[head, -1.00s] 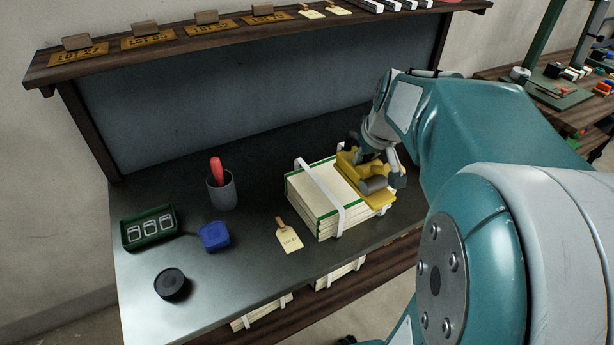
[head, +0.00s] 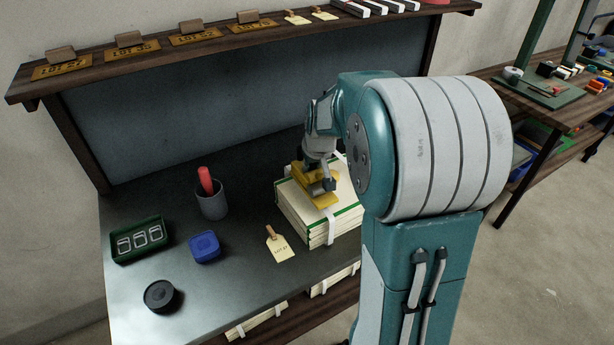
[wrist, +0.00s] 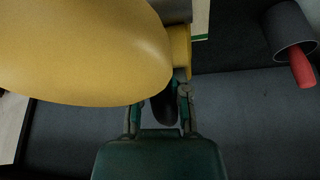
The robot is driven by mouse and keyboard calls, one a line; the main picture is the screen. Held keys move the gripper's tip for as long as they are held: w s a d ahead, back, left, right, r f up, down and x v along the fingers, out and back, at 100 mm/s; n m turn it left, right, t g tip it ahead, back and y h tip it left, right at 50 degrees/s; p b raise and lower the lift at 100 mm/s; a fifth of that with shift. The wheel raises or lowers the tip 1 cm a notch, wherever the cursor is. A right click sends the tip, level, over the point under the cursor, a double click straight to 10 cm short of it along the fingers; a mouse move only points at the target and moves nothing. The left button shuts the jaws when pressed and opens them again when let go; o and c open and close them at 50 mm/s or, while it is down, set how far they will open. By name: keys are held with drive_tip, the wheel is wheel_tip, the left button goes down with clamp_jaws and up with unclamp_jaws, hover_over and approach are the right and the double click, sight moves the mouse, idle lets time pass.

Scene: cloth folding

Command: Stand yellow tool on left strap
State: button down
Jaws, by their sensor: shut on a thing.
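The yellow tool (head: 321,198) is in my gripper (head: 320,182), over the left part of the bundle of cream sheets (head: 292,209) with green edges. The left strap (head: 331,226) is a white band; it shows on the bundle's front side just below the tool. The tool covers most of its top run. I cannot tell whether the tool touches the strap or hangs just above it. In the wrist view the tool (wrist: 80,50) fills the upper left, close to the camera, and my gripper fingers (wrist: 160,108) are below it. The bundle's right part is hidden behind my arm.
On the bench left of the bundle are a tag (head: 280,246), a grey cup (head: 212,202) with a red handle, a blue box (head: 204,247), a green tray (head: 140,240) and a black round tin (head: 160,296). A wooden shelf (head: 215,52) runs along the back.

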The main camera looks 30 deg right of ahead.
sight(308, 176)
drive_tip(key=shift+w+d+f, duration=0.1)
drive_tip(key=shift+w+f, duration=0.1)
drive_tip(key=shift+w, duration=0.05)
drive_tip(key=f, duration=0.2)
drive_tip(key=a+f, duration=0.1)
drive_tip(key=shift+w+a, duration=0.1)
drive_tip(key=shift+w, duration=0.15)
drive_tip(key=shift+a+f, duration=0.3)
drive_tip(key=shift+f, duration=0.05)
drive_tip(key=shift+d, duration=0.5)
drive_tip(key=c, duration=0.6)
unclamp_jaws()
drive_tip(key=shift+d+f, duration=0.1)
drive_tip(key=shift+f, duration=0.05)
drive_tip(key=shift+a, duration=0.35)
drive_tip(key=v, duration=1.1)
drive_tip(key=shift+r, duration=0.2)
drive_tip(key=shift+s+a+r, duration=0.2)
drive_tip(key=shift+s+r, duration=0.1)
drive_tip(key=shift+r, duration=0.2)
drive_tip(key=s+a+r+n, duration=0.1)
drive_tip(key=s+a, duration=0.5)
drive_tip(key=s, duration=0.4)
drive_tip(key=s+a+r+t, duration=0.1)
drive_tip(key=s+a+r, duration=0.1)
drive_tip(key=s+a, duration=0.5)
drive_tip(key=shift+s+n+y, duration=0.4)
drive_tip(key=shift+s, duration=1.5)
drive_tip(key=shift+a+r, duration=0.1)
